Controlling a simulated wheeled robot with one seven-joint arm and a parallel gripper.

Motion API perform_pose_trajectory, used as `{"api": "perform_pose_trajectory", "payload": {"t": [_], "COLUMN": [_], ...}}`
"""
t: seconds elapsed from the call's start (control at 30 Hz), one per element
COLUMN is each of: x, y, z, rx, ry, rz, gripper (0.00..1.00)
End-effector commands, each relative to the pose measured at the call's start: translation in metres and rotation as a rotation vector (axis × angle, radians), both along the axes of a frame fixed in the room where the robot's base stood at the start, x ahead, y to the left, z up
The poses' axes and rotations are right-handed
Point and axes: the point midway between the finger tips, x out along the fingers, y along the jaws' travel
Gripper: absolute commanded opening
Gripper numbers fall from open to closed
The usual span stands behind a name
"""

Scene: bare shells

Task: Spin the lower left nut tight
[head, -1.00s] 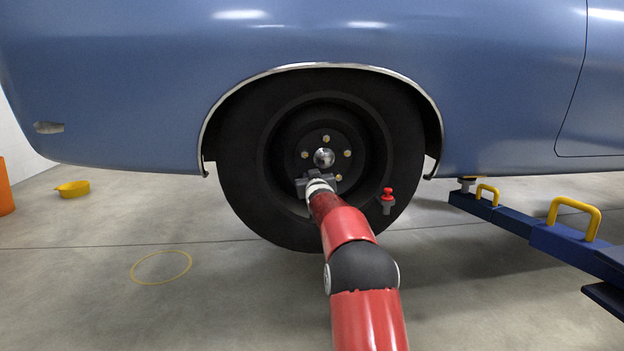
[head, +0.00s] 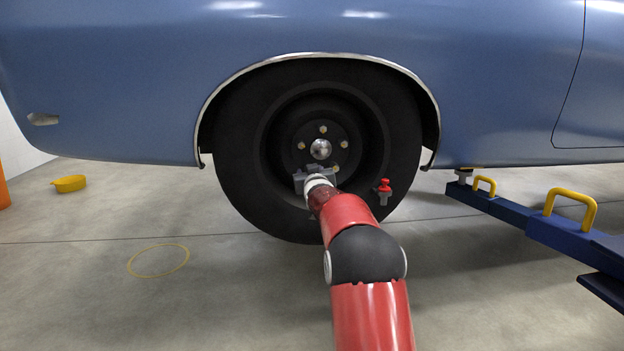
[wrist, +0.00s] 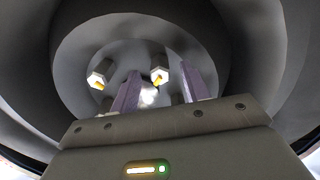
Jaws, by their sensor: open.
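The wheel hub shows in the head view with its silver centre cap (head: 320,149) and brass nuts around it: a top nut (head: 323,129), a left nut (head: 301,146), a right nut (head: 345,144) and a lower right nut (head: 336,168). The lower left nut's place is hidden behind my gripper (head: 314,178), which is at the hub's lower side. In the wrist view, the two fingers of my gripper (wrist: 160,88) stand apart. One hex-ended stud or nut (wrist: 160,76) appears between them, and another (wrist: 98,79) lies left of them. I cannot tell whether the fingers touch anything.
The black tyre (head: 240,165) surrounds the hub under the blue car body (head: 130,90). A red-topped fitting (head: 384,187) is at the tyre's lower right. A blue lift arm (head: 510,213) with yellow handles extends at right.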

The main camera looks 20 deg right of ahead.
Motion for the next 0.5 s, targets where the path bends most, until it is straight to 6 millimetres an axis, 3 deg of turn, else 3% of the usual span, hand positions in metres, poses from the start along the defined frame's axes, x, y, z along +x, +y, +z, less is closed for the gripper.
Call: {"api": "perform_pose_trajectory", "payload": {"t": [0.23,0.5], "x": [-0.034,-0.045], "y": [0.01,0.013], "z": [0.0,-0.001], "rx": [0.0,0.0], "ry": [0.0,0.0], "rz": [0.0,0.0], "gripper": [0.46,0.46]}}
